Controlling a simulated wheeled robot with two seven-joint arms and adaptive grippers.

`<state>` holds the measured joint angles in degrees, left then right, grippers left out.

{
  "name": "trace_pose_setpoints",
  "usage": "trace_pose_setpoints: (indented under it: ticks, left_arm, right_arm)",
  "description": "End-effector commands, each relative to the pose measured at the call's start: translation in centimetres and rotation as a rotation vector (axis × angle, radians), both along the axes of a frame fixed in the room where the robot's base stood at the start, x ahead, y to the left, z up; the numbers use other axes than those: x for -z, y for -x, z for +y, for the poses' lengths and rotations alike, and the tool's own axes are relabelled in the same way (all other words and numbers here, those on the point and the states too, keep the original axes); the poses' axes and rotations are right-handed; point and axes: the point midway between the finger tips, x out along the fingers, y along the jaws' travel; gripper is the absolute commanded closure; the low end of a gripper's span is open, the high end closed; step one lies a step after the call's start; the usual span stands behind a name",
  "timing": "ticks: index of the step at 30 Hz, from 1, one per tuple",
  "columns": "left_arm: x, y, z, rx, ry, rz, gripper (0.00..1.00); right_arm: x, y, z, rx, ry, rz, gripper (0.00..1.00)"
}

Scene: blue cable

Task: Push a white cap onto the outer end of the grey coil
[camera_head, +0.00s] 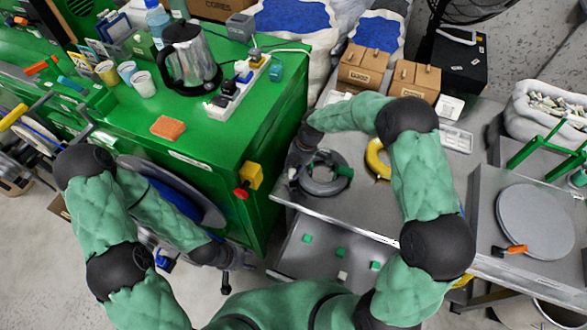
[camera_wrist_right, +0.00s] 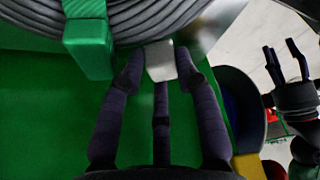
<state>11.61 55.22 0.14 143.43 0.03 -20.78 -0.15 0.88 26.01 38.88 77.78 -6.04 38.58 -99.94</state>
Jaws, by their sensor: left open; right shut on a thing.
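The grey coil (camera_head: 322,187) lies on the metal table in the head view. It fills the top of the right wrist view (camera_wrist_right: 160,22), with a green clip (camera_wrist_right: 90,42) around its strands. My right gripper (camera_wrist_right: 158,68) is shut on a white cap (camera_wrist_right: 160,60) at the coil's near edge. The cap's far end meets the coil's edge in that view; I cannot tell whether it is on the cable end, which is hidden. My left gripper (camera_wrist_right: 287,67) is open and empty, apart from the coil. Another white cap (camera_head: 342,276) lies on the lower shelf.
Several green pieces (camera_head: 340,252) lie on the lower shelf (camera_head: 300,262). A yellow coil (camera_head: 376,160) lies right of the grey one. The green cabinet (camera_head: 225,140) stands close on the left, with a yellow switch box (camera_head: 251,176) on its side. Cardboard boxes (camera_head: 362,67) stand behind.

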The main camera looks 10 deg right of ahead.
Motion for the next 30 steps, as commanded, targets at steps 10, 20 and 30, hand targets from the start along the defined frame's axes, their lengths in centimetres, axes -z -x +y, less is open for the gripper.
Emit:
trace_pose_setpoints:
  ticks: [10, 20, 30]
  left_arm:
    - [0.02, 0.0, 0.0, 0.0, 0.0, 0.0, 0.56]
    - [0.2, 0.0, 0.0, 0.0, 0.0, 0.0, 0.56]
    - [0.23, 0.0, 0.0, 0.0, 0.0, 0.0, 0.56]
  right_arm:
    - [0.02, -0.01, 0.0, 0.0, 0.0, 0.0, 0.81]
    - [0.24, 0.0, 0.0, 0.0, 0.0, 0.0, 0.81]
    - [0.31, 0.01, -0.01, 0.0, 0.0, 0.0, 0.6]
